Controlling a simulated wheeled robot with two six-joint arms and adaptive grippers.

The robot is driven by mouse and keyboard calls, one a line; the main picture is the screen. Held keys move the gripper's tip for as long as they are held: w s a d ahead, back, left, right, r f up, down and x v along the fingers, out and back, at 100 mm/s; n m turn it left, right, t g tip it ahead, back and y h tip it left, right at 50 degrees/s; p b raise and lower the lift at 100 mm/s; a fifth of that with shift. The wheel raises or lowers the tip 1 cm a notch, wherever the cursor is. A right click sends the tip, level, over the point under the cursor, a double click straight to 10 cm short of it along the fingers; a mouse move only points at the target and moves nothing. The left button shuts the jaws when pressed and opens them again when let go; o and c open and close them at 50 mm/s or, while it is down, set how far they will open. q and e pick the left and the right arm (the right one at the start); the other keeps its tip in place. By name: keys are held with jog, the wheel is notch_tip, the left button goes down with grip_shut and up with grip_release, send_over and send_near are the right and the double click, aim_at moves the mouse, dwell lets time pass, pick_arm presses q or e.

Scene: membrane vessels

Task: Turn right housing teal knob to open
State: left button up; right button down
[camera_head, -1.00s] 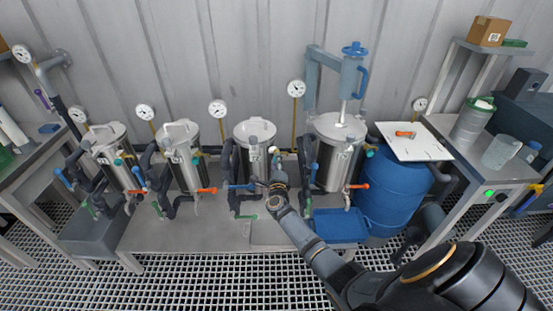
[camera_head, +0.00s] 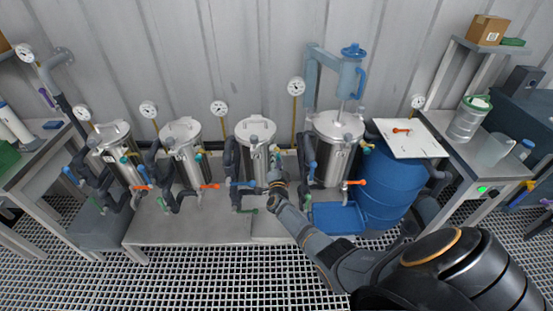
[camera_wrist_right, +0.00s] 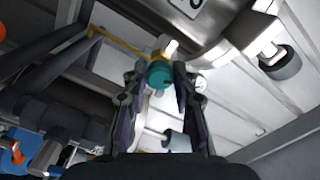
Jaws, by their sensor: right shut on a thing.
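Several steel vessels stand in a row on the bench. My right gripper (camera_head: 274,168) reaches up to the front right side of the third vessel from the left (camera_head: 256,143). In the right wrist view the teal knob (camera_wrist_right: 159,74) sits between the fingertips of this gripper (camera_wrist_right: 160,82), which is shut on it. A brass fitting (camera_wrist_right: 156,52) shows just behind the knob, and the steel vessel wall (camera_wrist_right: 200,20) is above. The left gripper is out of view.
The fourth steel vessel (camera_head: 337,155) stands to the right, with an orange handle (camera_head: 356,182) low on its front. A blue tray (camera_head: 338,218) and a blue drum (camera_head: 390,185) are near my right forearm. Dark pipes (camera_head: 231,170) with a blue handle lie left of the gripper.

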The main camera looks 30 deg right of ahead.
jog(key=shift+n, duration=0.9)
jog(key=shift+p, duration=0.3)
jog(key=c, duration=1.1)
grip_release()
jog(key=shift+o, duration=0.2)
jog(key=v, duration=1.2)
jog(key=shift+d, duration=0.1)
